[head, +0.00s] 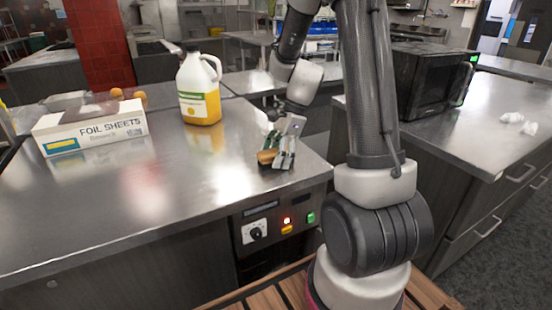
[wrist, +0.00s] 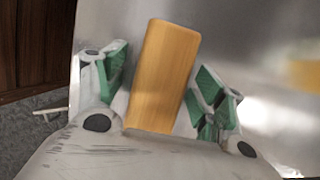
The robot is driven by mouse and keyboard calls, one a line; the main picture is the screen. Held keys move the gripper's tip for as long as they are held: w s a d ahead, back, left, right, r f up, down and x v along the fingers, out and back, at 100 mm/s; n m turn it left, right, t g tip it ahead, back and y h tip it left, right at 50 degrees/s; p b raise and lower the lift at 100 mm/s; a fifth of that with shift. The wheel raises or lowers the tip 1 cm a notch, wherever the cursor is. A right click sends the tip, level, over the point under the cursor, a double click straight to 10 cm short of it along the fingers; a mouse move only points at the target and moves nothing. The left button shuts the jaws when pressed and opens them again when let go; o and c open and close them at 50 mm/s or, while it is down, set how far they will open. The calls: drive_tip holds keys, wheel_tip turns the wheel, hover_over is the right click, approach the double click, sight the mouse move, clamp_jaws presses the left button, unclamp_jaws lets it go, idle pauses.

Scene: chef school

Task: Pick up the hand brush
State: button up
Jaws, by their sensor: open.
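The hand brush shows as a plain tan wooden block (wrist: 165,75) in the wrist view, lying on the steel counter. In the head view only a small tan part of the brush (head: 267,156) shows, near the counter's right end. My gripper (head: 280,155) is low over the counter there. In the wrist view my gripper (wrist: 163,90) has its green-padded fingers apart, one on each side of the block. Gaps show between the pads and the wood. The brush's underside and its near end are hidden.
A jug of yellow liquid (head: 200,90) stands behind and left of my gripper. A foil sheets box (head: 90,128) lies farther left. The counter's front edge (head: 170,226) is close by. A black microwave (head: 425,80) stands on the right counter. The middle of the steel counter (head: 130,195) is clear.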

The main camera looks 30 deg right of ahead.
sight(276, 151)
drive_tip(key=c, duration=1.1)
drive_tip(key=shift+c, duration=0.2)
wheel_tip(276, 151, up, 11)
drive_tip(key=shift+f, duration=0.2)
